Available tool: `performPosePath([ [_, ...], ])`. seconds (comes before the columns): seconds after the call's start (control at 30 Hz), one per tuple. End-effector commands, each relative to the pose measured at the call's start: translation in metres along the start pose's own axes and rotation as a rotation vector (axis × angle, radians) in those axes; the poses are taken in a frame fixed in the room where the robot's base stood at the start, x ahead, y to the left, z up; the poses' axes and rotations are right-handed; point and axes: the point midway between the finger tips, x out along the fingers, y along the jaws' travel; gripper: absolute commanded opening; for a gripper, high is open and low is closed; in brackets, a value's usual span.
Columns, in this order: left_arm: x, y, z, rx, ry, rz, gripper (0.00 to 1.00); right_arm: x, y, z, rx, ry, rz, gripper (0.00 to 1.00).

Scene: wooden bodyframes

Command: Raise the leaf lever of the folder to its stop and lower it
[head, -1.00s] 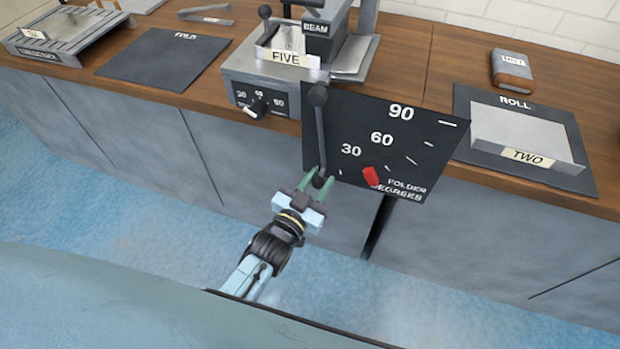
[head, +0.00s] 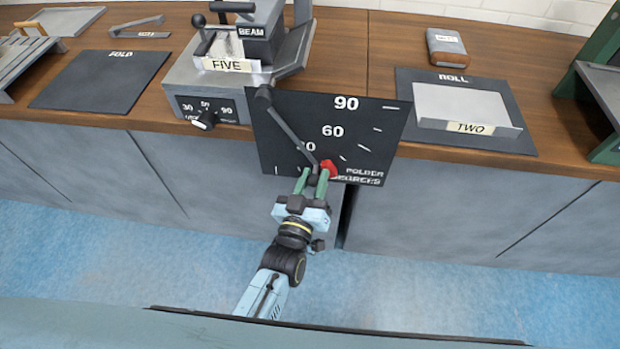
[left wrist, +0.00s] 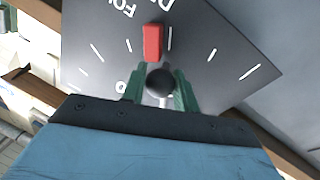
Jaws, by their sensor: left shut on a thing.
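The folder (head: 190,75) stands on the bench, with a sheet signed FIVE (head: 228,65) at its front. Its leaf lever (head: 288,122) is a grey rod slanting down and right from a dark pivot at the dial's upper left. My left gripper (head: 314,180) is shut on the dark knob at the lever's lower end, which also shows between the fingers in the left wrist view (left wrist: 160,83). The black degree dial (head: 375,130) is behind, marked 90, 60 and a partly hidden 30. A red marker (head: 329,168) sits just right of the knob. My right gripper is not in view.
A dark setting knob (head: 204,119) is on the folder's front. The FOLD mat (head: 95,85) lies left. The ROLL mat (head: 500,140) holds a sheet signed TWO (head: 465,105); a small block (head: 446,46) is behind it. The floor in front is clear.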

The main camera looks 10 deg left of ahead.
Motion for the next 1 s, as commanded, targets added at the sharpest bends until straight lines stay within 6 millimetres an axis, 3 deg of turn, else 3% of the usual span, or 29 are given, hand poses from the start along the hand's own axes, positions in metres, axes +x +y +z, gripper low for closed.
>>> performPosePath([
  [0.2, 0.0, 0.002, 0.001, 0.002, -0.002, 0.004, 0.0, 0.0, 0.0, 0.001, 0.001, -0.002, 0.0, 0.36],
  [0.23, 0.0, 0.002, 0.001, 0.002, -0.002, 0.004, 0.32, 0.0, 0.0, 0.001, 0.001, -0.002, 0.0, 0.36],
  [0.37, 0.0, 0.002, 0.001, 0.002, -0.002, 0.003, 0.49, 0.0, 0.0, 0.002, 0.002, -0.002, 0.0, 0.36],
  [0.73, -0.006, 0.0, 0.001, 0.002, -0.002, 0.0, 0.49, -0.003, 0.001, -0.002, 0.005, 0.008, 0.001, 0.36],
  [0.87, -0.025, 0.0, 0.0, 0.002, -0.005, 0.0, 0.49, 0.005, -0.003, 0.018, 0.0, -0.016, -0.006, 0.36],
  [1.0, -0.058, 0.001, 0.0, 0.002, -0.006, 0.0, 0.49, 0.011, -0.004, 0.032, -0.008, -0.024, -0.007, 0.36],
])
